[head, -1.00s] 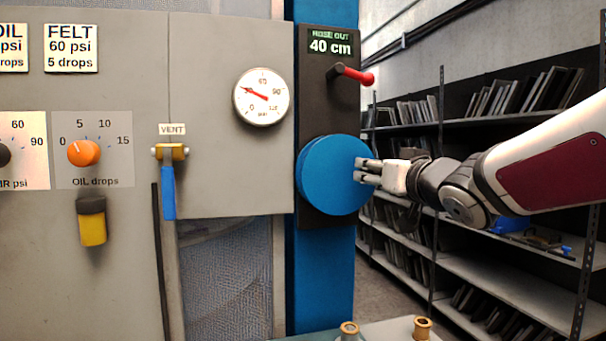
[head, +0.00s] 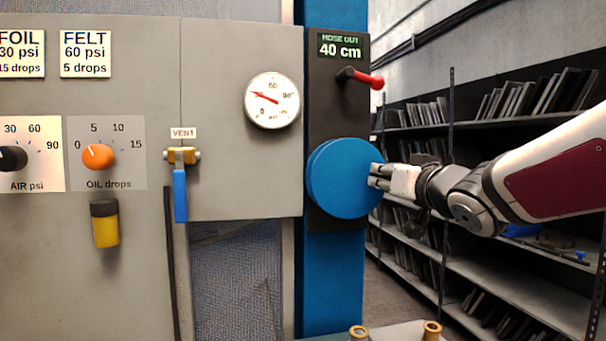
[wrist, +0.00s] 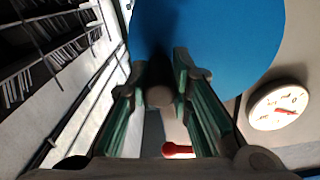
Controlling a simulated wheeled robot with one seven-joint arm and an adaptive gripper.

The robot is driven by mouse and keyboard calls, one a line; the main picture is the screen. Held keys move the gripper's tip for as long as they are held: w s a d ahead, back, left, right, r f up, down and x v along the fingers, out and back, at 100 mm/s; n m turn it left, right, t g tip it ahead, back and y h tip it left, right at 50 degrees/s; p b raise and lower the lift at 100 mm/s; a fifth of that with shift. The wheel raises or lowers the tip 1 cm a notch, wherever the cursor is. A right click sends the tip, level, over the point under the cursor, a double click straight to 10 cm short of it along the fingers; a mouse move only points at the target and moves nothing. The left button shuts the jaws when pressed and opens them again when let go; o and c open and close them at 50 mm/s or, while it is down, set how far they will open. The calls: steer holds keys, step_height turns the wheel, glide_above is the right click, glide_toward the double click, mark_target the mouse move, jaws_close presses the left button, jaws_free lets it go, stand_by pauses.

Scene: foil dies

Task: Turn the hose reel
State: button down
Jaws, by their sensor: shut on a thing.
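The hose reel (head: 340,178) is a blue round drum on a dark panel, below a display (head: 340,50) reading "HOSE OUT 40 cm". My gripper (head: 376,176) is at the right part of its front face. In the wrist view the reel (wrist: 215,35) fills the top, and my gripper (wrist: 163,75) is shut on a short grey-brown knob (wrist: 160,95) at the reel's face. The far end of the knob is in shadow. A lever with a red grip (head: 375,82) sticks out above the reel, and this red grip (wrist: 178,149) also shows in the wrist view.
A pressure gauge (head: 272,100), a blue-handled vent valve (head: 180,190) and an orange oil knob (head: 97,157) sit on the grey cabinet to the left. Shelves (head: 500,265) stand behind my arm. Two brass-coloured fittings (head: 432,330) stand at the bottom edge.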

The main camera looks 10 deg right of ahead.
steer(key=f+m+p, duration=0.1)
steer(key=m, duration=0.1)
steer(key=shift+f+m, duration=0.1)
steer(key=shift+m, duration=0.2)
steer(key=shift+a+f+m+p, duration=0.15)
steer(key=shift+f+m, duration=0.25)
steer(key=shift+m, duration=0.45)
steer(key=shift+f+m+p, duration=0.15)
steer(key=shift+f+m, duration=0.2)
steer(key=shift+m, duration=0.5)
steer(key=c, duration=1.4)
jaws_free()
steer(key=shift+c, duration=0.2)
steer(key=s, duration=1.2)
steer(key=shift+f, duration=0.1)
